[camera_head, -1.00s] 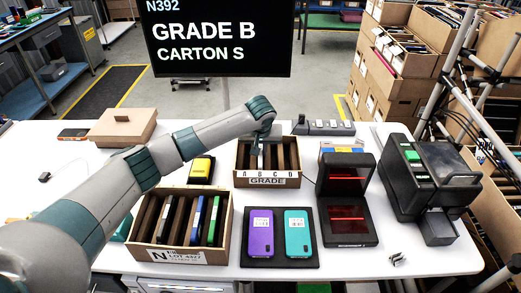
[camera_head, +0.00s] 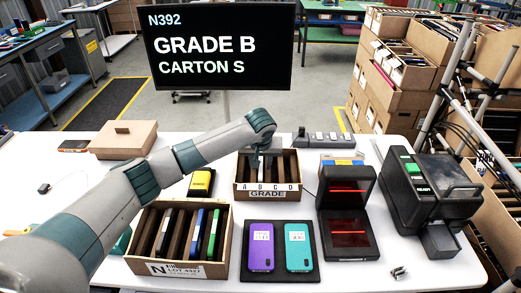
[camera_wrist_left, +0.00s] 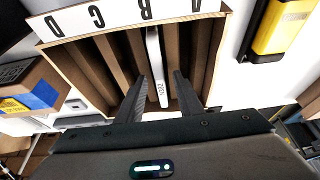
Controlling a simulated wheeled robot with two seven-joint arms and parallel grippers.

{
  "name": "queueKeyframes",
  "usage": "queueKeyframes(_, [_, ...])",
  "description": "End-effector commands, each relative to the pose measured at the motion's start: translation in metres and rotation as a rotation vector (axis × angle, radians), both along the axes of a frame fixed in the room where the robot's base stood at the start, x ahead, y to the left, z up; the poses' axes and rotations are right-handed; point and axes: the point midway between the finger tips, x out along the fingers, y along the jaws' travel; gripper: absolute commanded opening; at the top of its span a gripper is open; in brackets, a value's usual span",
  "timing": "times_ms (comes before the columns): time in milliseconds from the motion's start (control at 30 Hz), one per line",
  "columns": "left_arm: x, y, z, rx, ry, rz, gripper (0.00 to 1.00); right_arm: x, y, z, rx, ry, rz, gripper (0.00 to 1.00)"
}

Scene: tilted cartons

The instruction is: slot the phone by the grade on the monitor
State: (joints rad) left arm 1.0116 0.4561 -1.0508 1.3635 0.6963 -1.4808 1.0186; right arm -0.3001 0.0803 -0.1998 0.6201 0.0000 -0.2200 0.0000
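The monitor (camera_head: 222,48) reads N392, GRADE B, CARTON S. The grade box (camera_head: 267,189) has slots marked A, B, C and D. My left gripper (camera_head: 262,160) is over this box. In the left wrist view the phone (camera_wrist_left: 156,65) stands on edge in the slot below the letter B, with a small label that seems to read N392. The fingers of my left gripper (camera_wrist_left: 158,95) are apart, one on each side of the phone's near end, with gaps showing. The phone's lower part is hidden in the slot. My right gripper is not in view.
A black tray (camera_head: 279,275) bears a purple phone (camera_head: 261,247) and a teal phone (camera_head: 298,247). A scanner with red lines (camera_head: 347,246) and a label printer (camera_head: 430,195) stand right. A yellow device (camera_head: 201,182) lies left of the grade box.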

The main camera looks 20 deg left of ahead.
Motion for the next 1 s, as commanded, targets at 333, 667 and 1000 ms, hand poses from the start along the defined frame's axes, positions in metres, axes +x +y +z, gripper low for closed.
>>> queueKeyframes(333, [-0.016,-0.005,0.041,-0.003,-0.004,-0.002,0.33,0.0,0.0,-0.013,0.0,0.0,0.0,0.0])
queueKeyframes(667, [-0.041,-0.013,0.104,-0.002,-0.007,-0.003,0.33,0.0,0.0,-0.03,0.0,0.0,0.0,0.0])
queueKeyframes(1000, [-0.059,-0.018,0.15,-0.002,-0.004,-0.001,0.33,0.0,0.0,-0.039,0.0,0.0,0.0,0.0])
